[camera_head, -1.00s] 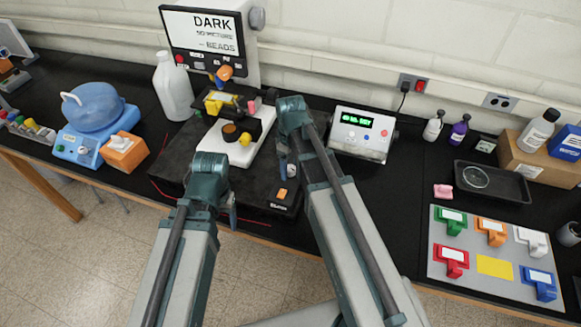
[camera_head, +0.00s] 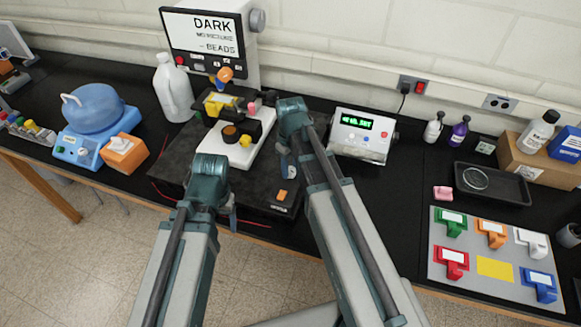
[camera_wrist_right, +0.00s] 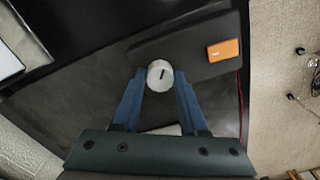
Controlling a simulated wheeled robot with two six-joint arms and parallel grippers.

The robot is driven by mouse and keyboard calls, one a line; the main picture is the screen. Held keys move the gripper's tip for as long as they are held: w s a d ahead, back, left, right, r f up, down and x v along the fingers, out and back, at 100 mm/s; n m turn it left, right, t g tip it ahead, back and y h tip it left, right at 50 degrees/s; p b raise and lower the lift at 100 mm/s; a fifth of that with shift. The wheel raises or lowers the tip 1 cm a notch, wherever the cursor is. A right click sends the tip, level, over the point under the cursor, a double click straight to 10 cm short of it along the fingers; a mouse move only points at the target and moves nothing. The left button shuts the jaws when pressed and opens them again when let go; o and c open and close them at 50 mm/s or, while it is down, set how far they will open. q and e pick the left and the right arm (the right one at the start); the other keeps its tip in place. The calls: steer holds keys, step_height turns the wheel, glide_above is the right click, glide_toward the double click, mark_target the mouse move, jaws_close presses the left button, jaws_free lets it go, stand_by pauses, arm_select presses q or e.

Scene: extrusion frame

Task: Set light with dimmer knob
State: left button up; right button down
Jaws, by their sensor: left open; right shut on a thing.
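The dimmer knob (camera_wrist_right: 160,75) is a round light-grey knob with a dark pointer line, standing on a dark box (camera_wrist_right: 190,50) beside an orange button (camera_wrist_right: 223,50). My right gripper (camera_wrist_right: 159,85) has its two blue fingers shut on the knob, one on each side. The orange button also shows there (camera_head: 282,195). My left gripper (camera_head: 233,210) is open and empty, left of the box near the front edge. The monitor (camera_head: 215,45) reads DARK and BEADS.
A microscope-like stage (camera_head: 235,150) with a white base stands behind the grippers. A display box with green digits (camera_head: 362,133) stands to the right. A white jug (camera_head: 172,90) and an orange block (camera_head: 123,150) are at the left. A board with coloured tags (camera_head: 495,250) lies far right.

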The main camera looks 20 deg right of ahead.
mark_target(291, 169)
steer(key=m, duration=0.4)
steer(key=shift+m, duration=2.2)
steer(key=shift+c, duration=2.2)
jaws_free()
step_height(291, 169, up, 14)
steer(key=p, duration=1.3)
steer(key=shift+p, duration=0.4)
steer(key=shift+f, duration=0.15)
